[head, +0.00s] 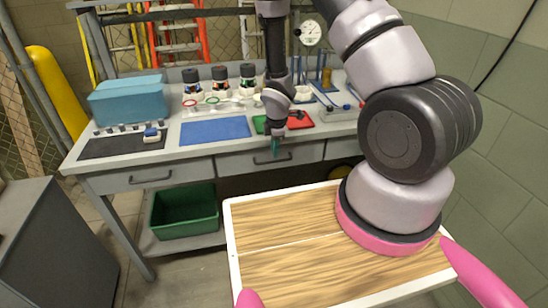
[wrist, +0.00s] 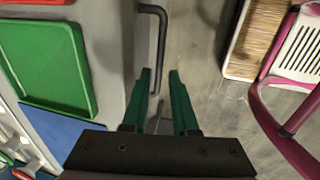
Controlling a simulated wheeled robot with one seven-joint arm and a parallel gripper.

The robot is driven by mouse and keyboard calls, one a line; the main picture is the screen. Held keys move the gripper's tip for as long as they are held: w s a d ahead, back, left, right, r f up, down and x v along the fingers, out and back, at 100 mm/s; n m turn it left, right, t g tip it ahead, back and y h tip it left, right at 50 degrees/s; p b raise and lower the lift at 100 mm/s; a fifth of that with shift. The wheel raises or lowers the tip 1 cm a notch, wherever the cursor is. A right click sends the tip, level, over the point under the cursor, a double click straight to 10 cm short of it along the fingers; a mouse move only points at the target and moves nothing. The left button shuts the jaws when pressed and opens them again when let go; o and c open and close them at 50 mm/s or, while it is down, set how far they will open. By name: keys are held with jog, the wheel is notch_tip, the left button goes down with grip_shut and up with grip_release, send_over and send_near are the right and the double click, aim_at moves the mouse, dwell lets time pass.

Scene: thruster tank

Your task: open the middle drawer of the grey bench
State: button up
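The grey bench (head: 170,160) stands ahead in the head view. Its middle drawer (head: 235,163) looks shut, with a dark bar handle (head: 265,160) on its front. My gripper (head: 275,147) points down in front of this drawer, by the handle, and partly covers it. In the wrist view the two green fingers of my gripper (wrist: 159,75) are apart. The black handle (wrist: 161,40) runs lengthwise from the top of that view, and its near end shows between the fingers. I cannot tell whether either finger touches it.
The left drawer (head: 125,180) looks shut. A green bin (head: 184,212) sits on the shelf below. On the benchtop are a teal box (head: 128,100), a blue mat (head: 215,130) and a red tray (head: 299,120). My wood-topped base lies before the bench, with a floor gap between.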

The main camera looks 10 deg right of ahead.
aim_at(274, 162)
jog(key=shift+w+f, duration=0.25)
jog(key=shift+f, duration=0.85)
jog(key=shift+w+f, duration=0.2)
jog(key=shift+f, duration=0.9)
grip_shut()
